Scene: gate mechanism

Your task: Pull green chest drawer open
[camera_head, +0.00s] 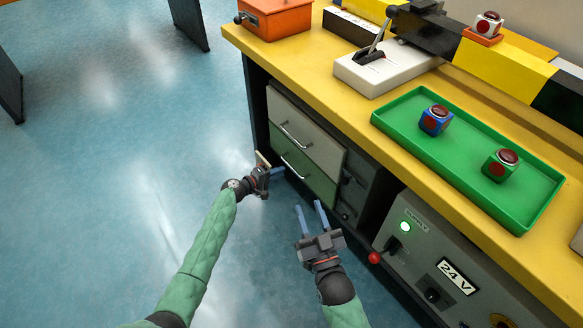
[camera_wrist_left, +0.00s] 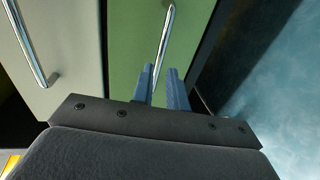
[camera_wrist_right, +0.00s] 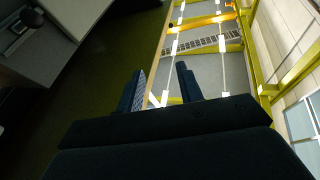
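The green chest drawer (camera_head: 312,182) is the lower of two drawers under the yellow bench; its front looks flush with the pale drawer above. Its silver bar handle (camera_head: 293,168) also shows in the left wrist view (camera_wrist_left: 166,35). My left gripper (camera_head: 281,171) is at the left end of this handle. In the left wrist view its two blue fingers (camera_wrist_left: 161,80) are apart with a narrow gap, and the handle's near end lies at the gap; I cannot tell whether they touch it.
The pale upper drawer (camera_head: 305,130) has its own handle (camera_head: 295,135). A grey 24 V supply box (camera_head: 440,270) with a red knob (camera_head: 374,257) is right of my right gripper. A green tray (camera_head: 465,180) is on the bench.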

